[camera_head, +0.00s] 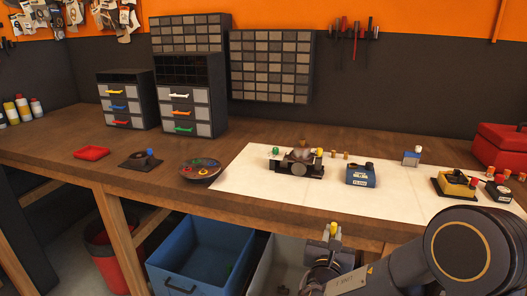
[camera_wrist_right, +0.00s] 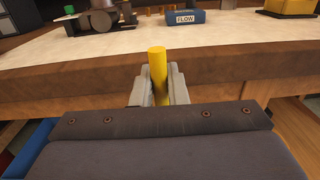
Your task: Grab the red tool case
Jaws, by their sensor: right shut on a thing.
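The red tool case (camera_head: 499,146) stands on the workbench at the far right of the head view, cut off by the frame edge. It does not show in the right wrist view. My right gripper (camera_head: 332,240) is in front of the bench's front edge, well to the left of the case and apart from it. It is shut on a yellow cylinder (camera_wrist_right: 158,72), which stands up between the two fingers (camera_wrist_right: 159,90). The cylinder's top also shows in the head view (camera_head: 333,228). My left gripper is not in view.
A white mat (camera_head: 240,179) on the bench (camera_head: 50,150) bears a small vise-like fixture (camera_head: 299,160), a blue FLOW block (camera_head: 360,175) and a yellow block (camera_head: 456,184). Drawer cabinets (camera_head: 188,95) stand behind. A blue bin (camera_head: 195,283) sits below.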

